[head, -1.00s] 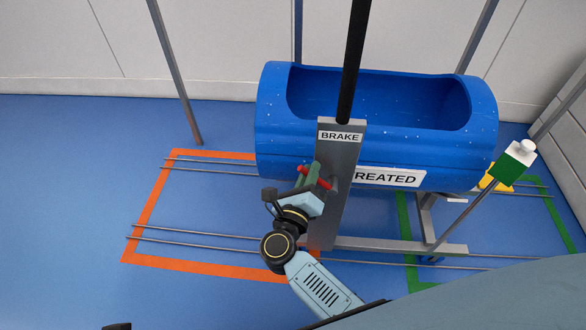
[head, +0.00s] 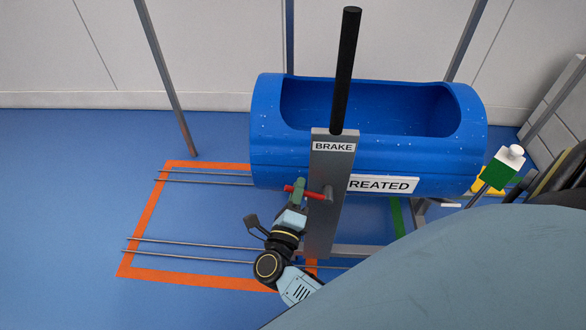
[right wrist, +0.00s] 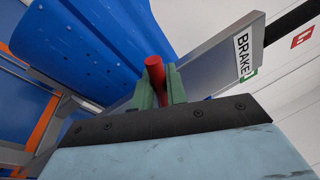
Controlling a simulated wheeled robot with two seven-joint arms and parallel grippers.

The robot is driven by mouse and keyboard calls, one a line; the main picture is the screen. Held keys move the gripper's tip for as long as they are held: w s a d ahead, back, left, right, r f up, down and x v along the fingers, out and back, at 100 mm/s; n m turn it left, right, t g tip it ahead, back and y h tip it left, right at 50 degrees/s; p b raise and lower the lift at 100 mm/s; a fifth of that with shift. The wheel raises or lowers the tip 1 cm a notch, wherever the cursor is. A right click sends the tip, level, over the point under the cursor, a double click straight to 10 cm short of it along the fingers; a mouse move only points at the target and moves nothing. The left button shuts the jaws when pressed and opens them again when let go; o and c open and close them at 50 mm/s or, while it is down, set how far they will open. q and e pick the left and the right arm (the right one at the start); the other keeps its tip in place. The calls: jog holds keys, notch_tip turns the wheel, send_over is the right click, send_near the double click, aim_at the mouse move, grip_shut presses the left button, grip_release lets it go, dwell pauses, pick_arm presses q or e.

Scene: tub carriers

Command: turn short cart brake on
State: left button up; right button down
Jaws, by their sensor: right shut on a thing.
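The short cart carries a blue tub (head: 270,150) with an open top. A red brake handle (head: 291,188) sticks out on the post's left side below the label. My right gripper (head: 298,190) is shut on this handle with its green fingertips. In the right wrist view the red handle (right wrist: 155,70) stands between the two fingers of the gripper (right wrist: 160,90). My left gripper is not in view.
A partly hidden "REATED" sign (head: 382,185) is on the tub. An orange floor outline (head: 142,229) and rails (head: 190,247) lie at the left. A green block with a white knob (head: 503,172) is at the right. Floor at the far left is clear.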

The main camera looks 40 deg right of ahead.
jog(key=shift+f, duration=0.1)
jog(key=c, duration=1.5)
grip_release()
jog(key=shift+o, duration=0.2)
jog(key=shift+a, duration=0.1)
